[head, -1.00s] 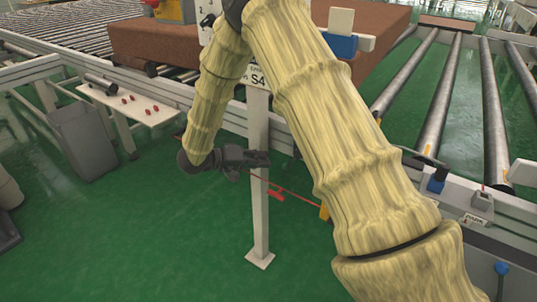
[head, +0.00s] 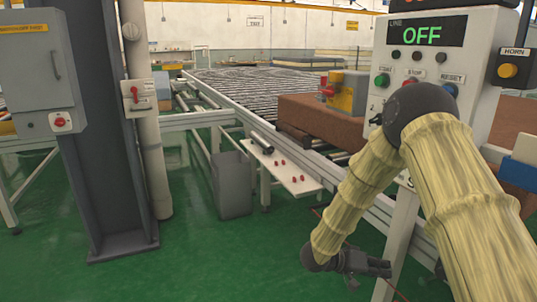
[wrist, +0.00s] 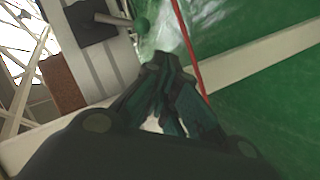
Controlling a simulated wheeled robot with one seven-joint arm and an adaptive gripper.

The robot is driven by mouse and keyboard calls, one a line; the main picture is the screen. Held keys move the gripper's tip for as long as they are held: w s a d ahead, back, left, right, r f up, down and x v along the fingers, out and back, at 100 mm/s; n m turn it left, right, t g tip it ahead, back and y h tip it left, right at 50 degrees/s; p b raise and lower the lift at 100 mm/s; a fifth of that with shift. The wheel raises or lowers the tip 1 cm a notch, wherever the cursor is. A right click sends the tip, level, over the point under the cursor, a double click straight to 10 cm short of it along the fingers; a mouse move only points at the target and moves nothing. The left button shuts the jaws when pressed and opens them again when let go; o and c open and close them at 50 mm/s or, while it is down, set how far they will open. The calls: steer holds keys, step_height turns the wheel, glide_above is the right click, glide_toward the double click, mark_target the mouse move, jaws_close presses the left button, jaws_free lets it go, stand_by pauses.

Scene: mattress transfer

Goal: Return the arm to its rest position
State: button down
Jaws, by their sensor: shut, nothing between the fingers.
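My arm, in a yellowish ribbed sleeve, comes in from the lower right of the head view and bends down at a dark joint. My gripper (head: 372,268) hangs low in front of the control post, shut and empty, its dark fingers pointing right. In the wrist view the gripper's closed fingers (wrist: 162,75) show against the green floor, beside a red cord (wrist: 190,45). No object is between the fingers.
The control panel (head: 428,60) reading OFF stands on a white post (head: 398,240) close behind my arm. A white shelf (head: 300,182) with several red pieces, a grey bin (head: 232,185) and a roller conveyor (head: 255,90) with a brown mattress (head: 325,118) lie beyond. Green floor is open at left.

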steer(key=s+a+f+n+t+y, duration=0.2)
steer(key=s+f+t+y, duration=0.15)
steer(key=f, duration=0.55)
steer(key=s+a+f+n+t+y, duration=0.2)
steer(key=s+f+n+t, duration=0.15)
steer(key=f, duration=0.55)
steer(key=s+a+f+g+y, duration=0.1)
steer(key=s+a+f+y, duration=0.2)
steer(key=s, duration=0.4)
steer(key=s+a+f+g+y, duration=0.2)
steer(key=s+f, duration=0.2)
steer(key=s, duration=0.3)
steer(key=s+a+f+g+y, duration=0.1)
steer(key=s+a+f+y, duration=0.2)
steer(key=s, duration=0.5)
steer(key=s+a+g+y+p, duration=0.1)
steer(key=s+a+g, duration=0.2)
steer(key=s, duration=0.8)
step_height(320, 180, up, 20)
steer(key=p, duration=2)
steer(key=shift+w+d, duration=0.3)
steer(key=shift+n, duration=0.25)
